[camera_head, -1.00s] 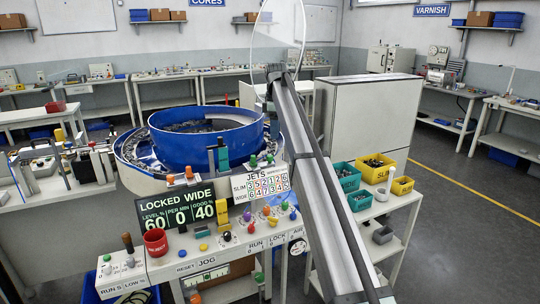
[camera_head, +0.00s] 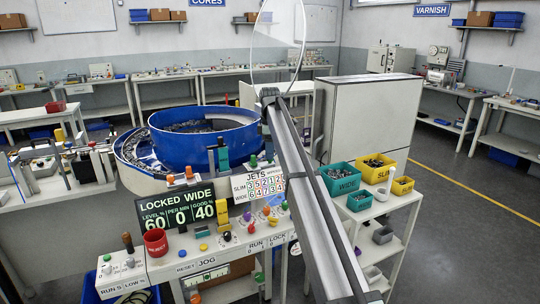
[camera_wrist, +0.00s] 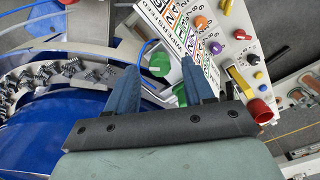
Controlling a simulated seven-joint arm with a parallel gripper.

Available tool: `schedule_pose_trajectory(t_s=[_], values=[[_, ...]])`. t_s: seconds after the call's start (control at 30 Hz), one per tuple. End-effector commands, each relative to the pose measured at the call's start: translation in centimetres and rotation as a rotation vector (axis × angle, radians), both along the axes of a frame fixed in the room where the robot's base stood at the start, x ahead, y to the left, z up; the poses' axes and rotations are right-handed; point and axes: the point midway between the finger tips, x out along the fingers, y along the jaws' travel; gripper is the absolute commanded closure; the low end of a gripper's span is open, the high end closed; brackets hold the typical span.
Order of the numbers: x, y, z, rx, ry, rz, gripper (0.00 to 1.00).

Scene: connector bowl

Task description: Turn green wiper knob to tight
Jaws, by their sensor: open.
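In the wrist view my gripper (camera_wrist: 163,66) is open, its two blue fingers pointing towards the panel beside the bowl. A round green knob (camera_wrist: 160,64) shows between the fingertips, beside the number card. I cannot tell whether the fingers touch it. In the head view a green knob (camera_head: 253,161) stands above the JETS card (camera_head: 240,188). No wiper label is readable enough to tell which knob it marks. I cannot pick out my gripper in the head view.
The blue bowl (camera_head: 205,150) stands left of the card, holding metal parts. Green bins (camera_head: 341,180) and yellow bins (camera_head: 376,170) stand to the right.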

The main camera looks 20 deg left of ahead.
Motion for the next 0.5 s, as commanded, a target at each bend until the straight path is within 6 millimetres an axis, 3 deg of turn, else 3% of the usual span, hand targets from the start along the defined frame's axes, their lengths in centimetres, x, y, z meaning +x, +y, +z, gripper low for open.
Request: schedule_pose_trajectory(t_s=[0.2, 0.5], values=[[0.0, 0.0, -1.8, 0.000, -0.001, 0.000, 0.48], [0.0, 0.0, -2.2, 0.000, -0.001, 0.000, 0.48]])
